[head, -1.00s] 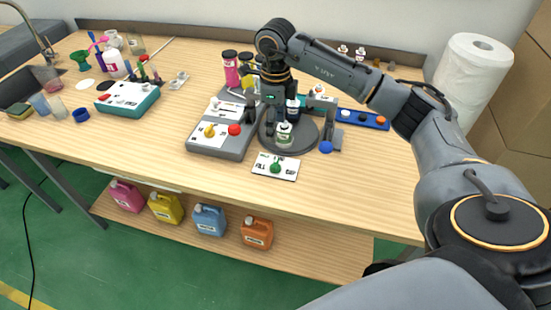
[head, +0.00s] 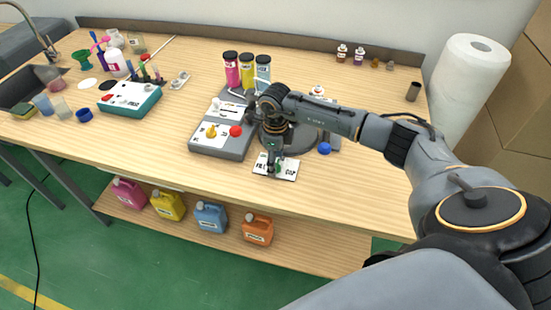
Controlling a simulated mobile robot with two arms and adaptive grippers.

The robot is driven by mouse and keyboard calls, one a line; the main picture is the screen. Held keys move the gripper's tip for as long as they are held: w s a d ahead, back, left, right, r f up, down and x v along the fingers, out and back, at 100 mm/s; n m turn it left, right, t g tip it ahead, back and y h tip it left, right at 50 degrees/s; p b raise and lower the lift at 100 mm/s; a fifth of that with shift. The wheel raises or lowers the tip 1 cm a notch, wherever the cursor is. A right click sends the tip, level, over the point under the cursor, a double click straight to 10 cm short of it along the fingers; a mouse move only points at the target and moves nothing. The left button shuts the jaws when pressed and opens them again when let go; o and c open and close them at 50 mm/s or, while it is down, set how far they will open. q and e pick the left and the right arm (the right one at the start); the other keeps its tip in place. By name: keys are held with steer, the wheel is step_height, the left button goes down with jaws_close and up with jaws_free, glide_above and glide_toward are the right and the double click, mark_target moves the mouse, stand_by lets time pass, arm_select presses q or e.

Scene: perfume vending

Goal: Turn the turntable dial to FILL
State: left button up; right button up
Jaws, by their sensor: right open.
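The turntable dial is a green knob on a white plate (head: 264,171) marked FILL on the left and CAP on the right, at the front of the bench. My right gripper (head: 274,168) points down over the middle of this plate, with its open fingers at the knob. The fingers hide most of the knob, so its pointing direction and any contact cannot be told. The round grey turntable (head: 301,141) stands behind the plate, largely covered by my right arm. My left gripper is not in view.
Pink, yellow and blue cylinders stand behind. The bench front right is clear.

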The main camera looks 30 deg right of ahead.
steer(key=c, duration=1.1)
steer(key=shift+c, duration=0.2)
